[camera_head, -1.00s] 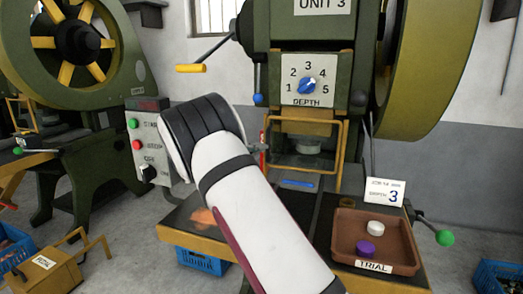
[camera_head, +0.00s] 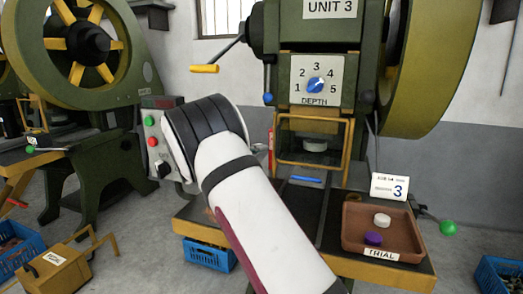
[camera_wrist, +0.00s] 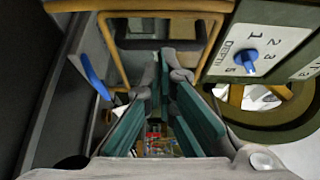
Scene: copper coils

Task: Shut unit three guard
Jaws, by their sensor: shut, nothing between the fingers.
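The unit 3 guard, a yellow frame with a see-through pane (camera_head: 313,163), hangs in front of the press opening below the depth dial (camera_head: 316,84). In the wrist view the yellow frame (camera_wrist: 112,48) spans the top of the picture, beyond the fingers. My gripper (camera_wrist: 167,85) is shut and empty, its teal-padded fingers pointing toward the frame's opening. Whether it touches the frame I cannot tell. In the head view my wrist hides the fingers, just left of the guard.
A brown trial tray (camera_head: 351,247) with a white and a purple disc sits right on the press table, by a sign (camera_head: 388,188). A control box (camera_head: 165,145) stands left of the guard. A crank with a yellow handle (camera_head: 204,68) sticks out above. A yellow pedal box (camera_head: 57,266) is on the floor.

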